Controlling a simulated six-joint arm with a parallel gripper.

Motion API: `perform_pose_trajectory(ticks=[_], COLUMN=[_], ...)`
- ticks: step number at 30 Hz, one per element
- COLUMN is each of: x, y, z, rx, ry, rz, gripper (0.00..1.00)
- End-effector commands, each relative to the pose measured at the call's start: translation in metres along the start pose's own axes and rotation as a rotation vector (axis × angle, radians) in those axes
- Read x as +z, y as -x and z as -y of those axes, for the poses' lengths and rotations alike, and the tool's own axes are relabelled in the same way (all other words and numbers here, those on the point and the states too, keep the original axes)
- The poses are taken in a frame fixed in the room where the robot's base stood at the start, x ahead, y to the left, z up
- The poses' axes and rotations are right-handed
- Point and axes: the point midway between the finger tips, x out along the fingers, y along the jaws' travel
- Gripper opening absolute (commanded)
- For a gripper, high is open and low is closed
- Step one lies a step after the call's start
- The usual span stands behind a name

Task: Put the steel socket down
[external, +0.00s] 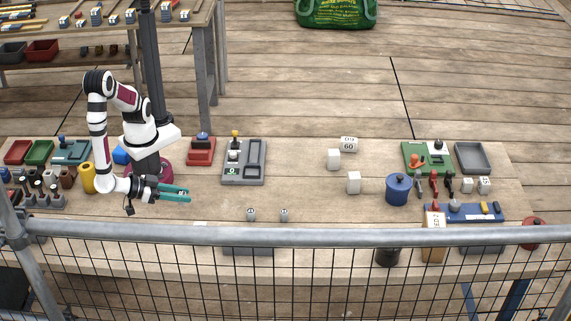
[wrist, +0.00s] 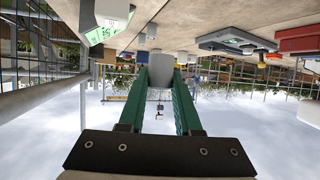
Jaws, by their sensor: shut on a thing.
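My gripper (external: 189,194) reaches out low over the left part of the workbench, its green fingers pointing right. In the wrist view the two green fingers (wrist: 161,76) are closed on a smooth grey cylinder, the steel socket (wrist: 160,67). The socket sits between the fingertips; its far side is hidden. In the external view I cannot make out the socket at the fingertips. Two small grey sockets or similar pieces (external: 251,214) (external: 284,215) stand on the bench to the right of my gripper, apart from it.
A grey tray with fixtures (external: 243,162) and a red box (external: 201,151) lie behind my gripper. White blocks (external: 353,183) and a blue pot (external: 397,189) stand farther right. A metal rail (external: 320,235) with mesh runs along the front. Bare bench lies around the two small pieces.

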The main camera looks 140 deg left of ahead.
Motion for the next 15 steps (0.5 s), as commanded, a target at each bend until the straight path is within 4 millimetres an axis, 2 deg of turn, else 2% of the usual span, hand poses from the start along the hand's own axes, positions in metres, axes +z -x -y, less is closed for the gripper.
perform_pose_trajectory(ticks=[6, 9, 13, 15], x=[0.007, 0.011, 0.015, 0.027], y=[-0.078, -0.106, -0.124, -0.131], z=[0.010, 0.012, 0.012, 0.012], rx=[-0.016, -0.012, -0.006, -0.005], ry=[-0.003, -0.004, -0.003, -0.007], rz=[0.001, 0.002, 0.003, 0.003], gripper=[0.00, 0.00, 0.00, 0.00])
